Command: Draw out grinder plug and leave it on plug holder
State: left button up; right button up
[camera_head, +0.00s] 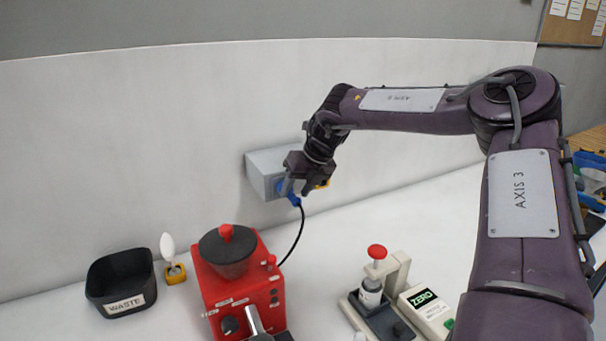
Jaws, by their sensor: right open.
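A blue plug (294,199) is at the front of a grey socket box (259,174) on the white back wall. A black cable (300,237) hangs from it and runs down behind the red grinder (249,291). My right gripper (293,188) is open, with its fingers right at the plug and covering part of it. I cannot tell whether the fingers touch it. The plug appears to be in the socket, but the gripper hides the join. A small yellow piece (323,184) shows behind the gripper; I cannot tell whether it is the plug holder. My left gripper is out of view.
A black waste bin (121,296) and a white spoon in a yellow stand (175,273) are left of the grinder. A press-like stand with a red knob (377,252) and a scale reading ZERO (424,301) are at the lower right. White table is bare below the socket box.

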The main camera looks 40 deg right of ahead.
jog(key=shift+x, duration=0.95)
grip_shut()
jog(key=shift+s, duration=0.1)
jog(key=shift+s+a+r, duration=0.1)
jog(key=shift+s+a, duration=0.05)
jog(key=shift+s, duration=0.25)
